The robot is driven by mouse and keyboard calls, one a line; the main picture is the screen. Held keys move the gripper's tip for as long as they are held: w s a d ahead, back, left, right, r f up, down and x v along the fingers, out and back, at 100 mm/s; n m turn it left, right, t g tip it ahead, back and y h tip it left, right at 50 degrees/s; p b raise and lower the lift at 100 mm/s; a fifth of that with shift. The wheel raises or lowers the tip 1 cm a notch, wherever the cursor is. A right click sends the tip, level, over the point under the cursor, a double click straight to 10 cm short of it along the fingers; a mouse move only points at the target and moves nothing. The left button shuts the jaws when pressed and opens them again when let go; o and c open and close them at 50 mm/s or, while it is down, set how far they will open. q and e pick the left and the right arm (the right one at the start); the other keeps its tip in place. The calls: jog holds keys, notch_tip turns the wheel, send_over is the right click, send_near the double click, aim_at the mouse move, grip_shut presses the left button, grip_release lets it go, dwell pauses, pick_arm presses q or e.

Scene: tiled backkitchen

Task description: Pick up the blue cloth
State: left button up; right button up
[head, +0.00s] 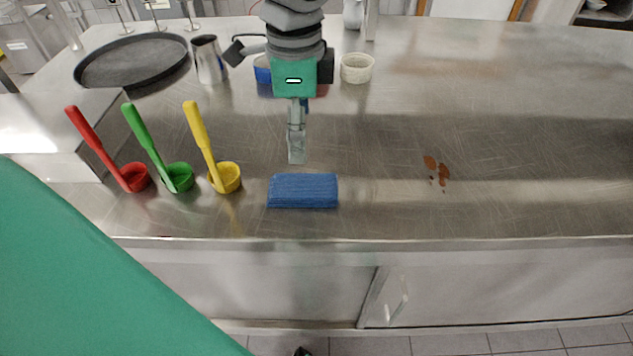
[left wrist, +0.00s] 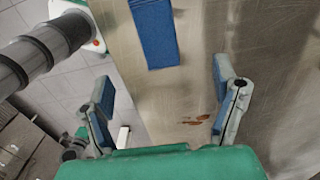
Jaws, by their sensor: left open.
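The blue cloth (head: 303,191) is a folded rectangle lying flat on the steel counter near its front edge. It also shows at the top of the left wrist view (left wrist: 154,32), beyond the fingers. My left gripper (head: 296,155) hangs pointing down, seen edge-on in the head view, above and just behind the cloth in the picture. The left wrist view shows its two blue-padded fingers (left wrist: 162,82) spread wide with nothing between them. It is apart from the cloth. My right gripper is in neither view.
Red (head: 135,178), green (head: 179,178) and yellow (head: 226,178) ladles stand left of the cloth. A dark round pan (head: 132,62) and metal jug (head: 209,60) are behind. A white bowl (head: 356,68) is at the back. Brown stains (head: 438,170) mark the otherwise clear right counter.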

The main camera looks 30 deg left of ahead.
pick_arm(q)
jog(key=b, duration=0.1)
send_over(307, 185)
jog(key=a, duration=0.2)
jog(key=f, duration=0.6)
jog(key=shift+s+d+f, duration=0.15)
jog(key=shift+s+f, duration=0.1)
jog(key=shift+f, duration=0.1)
jog(key=shift+w+d+f, duration=0.1)
jog(key=shift+f, duration=0.25)
jog(key=shift+d+f, duration=0.45)
jog(key=shift+f, duration=0.05)
jog(key=f, duration=0.1)
jog(key=f+b, duration=0.1)
jog(key=f, duration=0.1)
jog(key=shift+d+f, duration=0.25)
jog(key=shift+d, duration=0.15)
jog(key=shift+w+a+f, duration=0.15)
jog(key=shift+a+f, duration=0.05)
jog(key=shift+f, duration=0.3)
jog(key=shift+a, duration=0.15)
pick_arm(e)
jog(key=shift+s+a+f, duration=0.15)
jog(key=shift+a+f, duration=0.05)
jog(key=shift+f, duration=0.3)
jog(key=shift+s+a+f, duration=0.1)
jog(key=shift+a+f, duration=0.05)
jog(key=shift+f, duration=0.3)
